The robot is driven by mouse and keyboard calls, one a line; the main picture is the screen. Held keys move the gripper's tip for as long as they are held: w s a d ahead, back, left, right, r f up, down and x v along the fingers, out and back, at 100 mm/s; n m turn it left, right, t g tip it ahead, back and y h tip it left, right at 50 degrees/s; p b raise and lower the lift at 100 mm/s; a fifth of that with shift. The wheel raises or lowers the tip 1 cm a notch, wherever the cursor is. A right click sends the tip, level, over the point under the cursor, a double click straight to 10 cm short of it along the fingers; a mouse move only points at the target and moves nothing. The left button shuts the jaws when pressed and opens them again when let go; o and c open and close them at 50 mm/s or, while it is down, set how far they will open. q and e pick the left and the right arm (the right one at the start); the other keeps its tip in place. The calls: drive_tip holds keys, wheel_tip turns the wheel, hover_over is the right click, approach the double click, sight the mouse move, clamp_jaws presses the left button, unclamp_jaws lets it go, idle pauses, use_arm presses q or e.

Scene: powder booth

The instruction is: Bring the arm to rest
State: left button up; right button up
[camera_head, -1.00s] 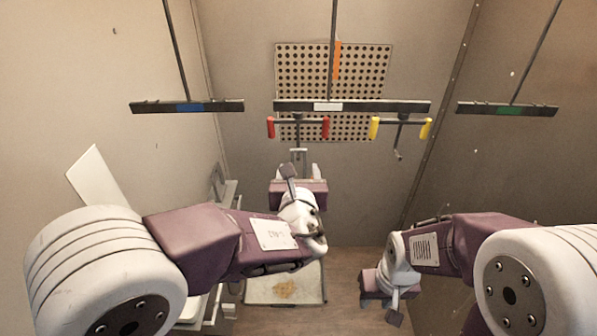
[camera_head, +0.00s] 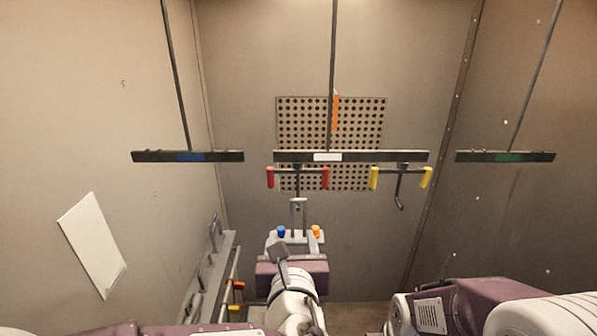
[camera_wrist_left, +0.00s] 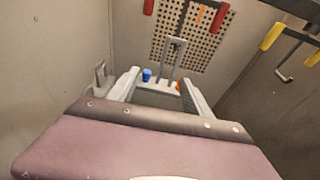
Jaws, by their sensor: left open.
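My left gripper (camera_head: 296,241) is in the lower middle of the head view, pointing away toward the back wall. Its purple body crosses the picture and its two grey fingers stand apart. In the left wrist view the open gripper (camera_wrist_left: 160,84) has nothing between its fingers. A small blue piece (camera_wrist_left: 147,75) and an orange piece (camera_wrist_left: 180,87) show beyond or close to the fingertips; I cannot tell the gap. My right arm (camera_head: 460,305) shows at the lower right; its gripper is out of view.
A hanging bar (camera_head: 350,156) carries a red-handled hook (camera_head: 298,177) and a yellow-handled hook (camera_head: 400,178). A grey rack (camera_head: 212,270) stands left of my left gripper. A perforated panel (camera_head: 331,125) is behind.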

use_arm(q)
drive_tip(key=w+a+f+n+g+y+b, duration=0.25)
drive_tip(key=a+f+n+y, duration=0.2)
drive_tip(key=a, duration=0.75)
drive_tip(key=s+a+f+n+g+y, duration=0.35)
drive_tip(key=a+f+n+g, duration=0.2)
drive_tip(key=a+f, duration=0.6)
drive_tip(key=s+a+f+n+g+h+b, duration=0.25)
drive_tip(key=s+f+n+g, duration=0.35)
drive_tip(key=s+f+n, duration=0.45)
drive_tip(key=d+f+n+h, duration=0.4)
drive_tip(key=d+n, duration=0.5)
drive_tip(key=n, duration=0.6)
drive_tip(key=shift+s+d+h, duration=0.25)
drive_tip(key=shift+s+h, duration=0.15)
drive_tip(key=shift+h, duration=0.75)
drive_tip(key=shift+n, duration=0.25)
